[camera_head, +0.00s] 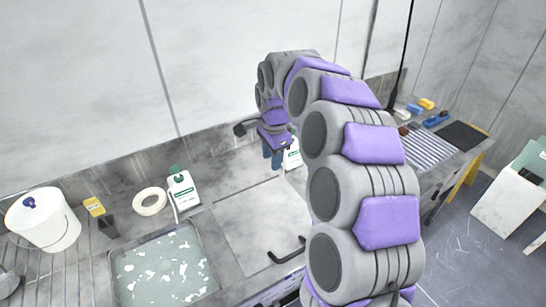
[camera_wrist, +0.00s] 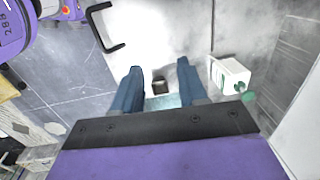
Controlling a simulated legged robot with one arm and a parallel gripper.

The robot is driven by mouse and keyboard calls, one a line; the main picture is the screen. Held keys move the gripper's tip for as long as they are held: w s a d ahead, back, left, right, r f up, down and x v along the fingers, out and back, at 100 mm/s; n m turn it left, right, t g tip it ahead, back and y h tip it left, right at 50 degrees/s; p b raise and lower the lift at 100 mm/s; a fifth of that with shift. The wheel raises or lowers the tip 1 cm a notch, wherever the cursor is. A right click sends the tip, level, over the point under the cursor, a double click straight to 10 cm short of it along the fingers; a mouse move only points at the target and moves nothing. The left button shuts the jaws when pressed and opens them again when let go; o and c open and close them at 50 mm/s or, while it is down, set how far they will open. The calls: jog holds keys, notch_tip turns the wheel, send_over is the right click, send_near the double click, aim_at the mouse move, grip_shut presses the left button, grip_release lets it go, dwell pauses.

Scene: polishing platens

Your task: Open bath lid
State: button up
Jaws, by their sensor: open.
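The bath lid (camera_head: 255,225) appears to be the flat pale grey panel in the counter, lying level and closed. A black bar handle (camera_head: 287,250) stands at its front right edge. In the wrist view the lid (camera_wrist: 165,30) is pale, and the handle (camera_wrist: 105,28) is at upper left. My gripper (camera_head: 272,158) is above the back of the counter, away from the handle. In the wrist view its two blue fingers (camera_wrist: 159,68) are apart with nothing held. A small dark thing (camera_wrist: 160,87) shows between them; I cannot tell what it is.
A second bottle (camera_head: 293,158) is beside my gripper, close to the right finger in the wrist view (camera_wrist: 230,76). A speckled water basin (camera_head: 165,270) and white bucket (camera_head: 43,220) are left.

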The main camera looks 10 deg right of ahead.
jog(key=a, duration=0.4)
jog(key=shift+a+f, duration=0.1)
jog(key=shift+a, duration=0.2)
jog(key=shift+c, duration=0.5)
jog(key=d, duration=0.4)
jog(key=shift+d, duration=0.15)
grip_shut()
jog(key=shift+a, duration=0.2)
jog(key=c, duration=0.6)
grip_release()
jog(key=shift+a, duration=1.55)
jog(key=shift+c, duration=0.2)
jog(key=shift+o, duration=0.8)
jog(key=o, duration=0.6)
jog(key=d, duration=0.2)
jog(key=shift+d, duration=0.35)
jog(key=r+p, duration=0.1)
jog(key=r, duration=0.4)
jog(key=s+r, duration=0.1)
jog(key=r, duration=0.5)
jog(key=r+p, duration=0.1)
jog(key=r, duration=0.5)
jog(key=shift+s+a+p, duration=0.15)
jog(key=shift+p, duration=0.15)
jog(key=shift+d+r, duration=0.1)
jog(key=shift+d, duration=0.45)
jog(key=shift+c, duration=0.4)
